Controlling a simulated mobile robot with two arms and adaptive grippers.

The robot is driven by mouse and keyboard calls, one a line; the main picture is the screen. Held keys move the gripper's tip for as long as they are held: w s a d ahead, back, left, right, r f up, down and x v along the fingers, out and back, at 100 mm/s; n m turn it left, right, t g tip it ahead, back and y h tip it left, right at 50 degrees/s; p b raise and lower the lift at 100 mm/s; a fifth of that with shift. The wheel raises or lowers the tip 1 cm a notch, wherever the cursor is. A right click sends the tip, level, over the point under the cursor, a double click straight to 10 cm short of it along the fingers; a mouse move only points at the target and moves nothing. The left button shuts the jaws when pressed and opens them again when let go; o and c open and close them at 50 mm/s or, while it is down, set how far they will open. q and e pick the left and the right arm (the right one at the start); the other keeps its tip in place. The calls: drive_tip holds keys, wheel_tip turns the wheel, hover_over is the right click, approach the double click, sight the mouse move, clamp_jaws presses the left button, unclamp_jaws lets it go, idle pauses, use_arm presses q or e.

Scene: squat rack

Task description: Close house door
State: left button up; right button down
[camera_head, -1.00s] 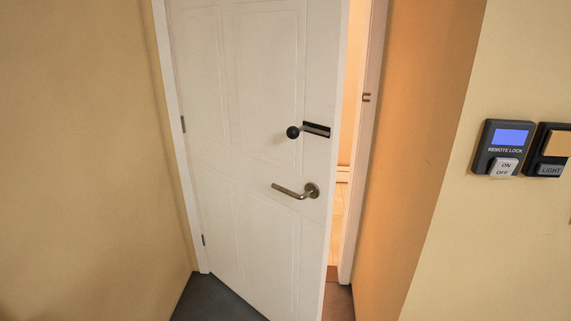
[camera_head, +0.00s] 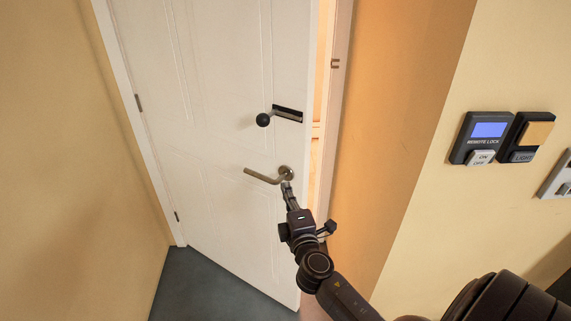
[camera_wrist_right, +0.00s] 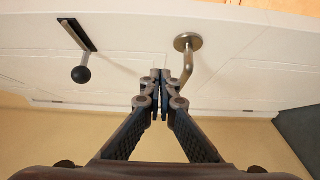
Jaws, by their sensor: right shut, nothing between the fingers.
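The white house door (camera_head: 200,120) stands ajar in the head view, with a narrow lit gap along its right edge. A silver lever handle (camera_head: 264,177) is on its right side, and a black-knobbed bolt (camera_head: 265,119) sits above it. My right gripper (camera_head: 287,187) is shut and empty, its tips just below the lever's round base. In the right wrist view, the shut fingertips (camera_wrist_right: 161,73) point at the door face (camera_wrist_right: 225,75), beside the lever handle (camera_wrist_right: 188,62). I cannot tell whether they touch the door. My left gripper is not in view.
The door frame (camera_head: 336,110) and a yellow wall (camera_head: 400,120) stand right of the gap. A remote lock panel (camera_head: 484,138) and a light switch (camera_head: 527,136) are on the right wall. Dark floor (camera_head: 215,285) is clear below the door.

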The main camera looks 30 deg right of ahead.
drive_tip(key=p, duration=0.1)
approach(285, 159)
drive_tip(key=w+a, duration=0.2)
drive_tip(key=w, duration=0.2)
drive_tip(key=d, duration=0.1)
drive_tip(key=w+d+p, duration=0.1)
drive_tip(key=d, duration=0.1)
drive_tip(key=shift+d, duration=0.2)
drive_tip(key=shift+w+d+f, duration=0.15)
drive_tip(key=shift+w+d, duration=0.05)
drive_tip(key=shift+d, duration=0.25)
